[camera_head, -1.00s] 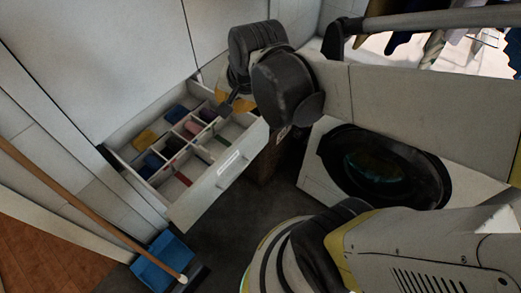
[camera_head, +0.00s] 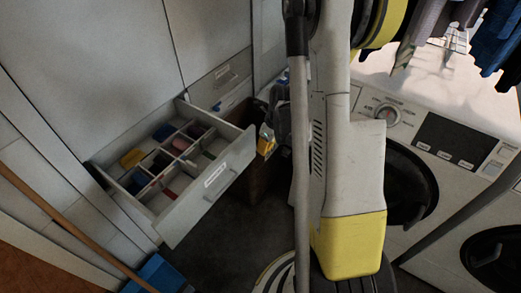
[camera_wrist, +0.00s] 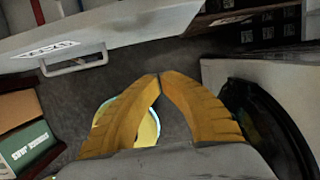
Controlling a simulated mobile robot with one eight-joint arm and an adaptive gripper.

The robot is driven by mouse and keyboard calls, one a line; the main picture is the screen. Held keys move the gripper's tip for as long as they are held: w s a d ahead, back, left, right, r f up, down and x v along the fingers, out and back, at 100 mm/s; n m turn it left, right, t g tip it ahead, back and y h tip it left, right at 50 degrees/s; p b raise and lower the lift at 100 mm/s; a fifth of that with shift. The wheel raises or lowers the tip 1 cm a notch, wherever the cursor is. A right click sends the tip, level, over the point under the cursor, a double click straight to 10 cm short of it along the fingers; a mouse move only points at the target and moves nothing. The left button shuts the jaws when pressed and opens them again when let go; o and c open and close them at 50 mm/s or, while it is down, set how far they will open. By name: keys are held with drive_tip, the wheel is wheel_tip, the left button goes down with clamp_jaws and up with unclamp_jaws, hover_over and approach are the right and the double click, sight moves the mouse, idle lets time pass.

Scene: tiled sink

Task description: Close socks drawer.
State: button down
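The socks drawer (camera_head: 215,184) is pulled out of the white cabinet in the head view. Its divided compartments hold rolled socks in yellow, blue, red and dark colours. Its front has a pale label and a bar handle. In the wrist view the drawer front (camera_wrist: 120,27) crosses the top left, with its handle (camera_wrist: 75,65) below the label. My gripper (camera_wrist: 158,77) has yellow fingers whose tips meet, with nothing seen between them.
Washing machines (camera_head: 430,150) stand on the right under hanging clothes (camera_head: 495,40). A brown box (camera_head: 262,178) is behind the gripper. A wooden broom handle (camera_head: 75,235) and blue dustpan (camera_head: 160,274) are at lower left. Dark floor lies clear before the drawer.

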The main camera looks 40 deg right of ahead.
sight(251, 155)
drive_tip(key=shift+w+a+f+b, duration=0.3)
drive_tip(key=shift+w+f+b, duration=0.55)
drive_tip(key=shift+f, duration=0.4)
drive_tip(key=shift+w+a+f+b, duration=0.35)
drive_tip(key=shift+w+f+b, duration=0.35)
drive_tip(key=shift+w+f, duration=0.4)
drive_tip(key=shift+w+a+f+b, duration=0.3)
drive_tip(key=shift+w+f+b, duration=0.5)
drive_tip(key=shift+f, duration=0.55)
drive_tip(key=shift+w, duration=0.15)
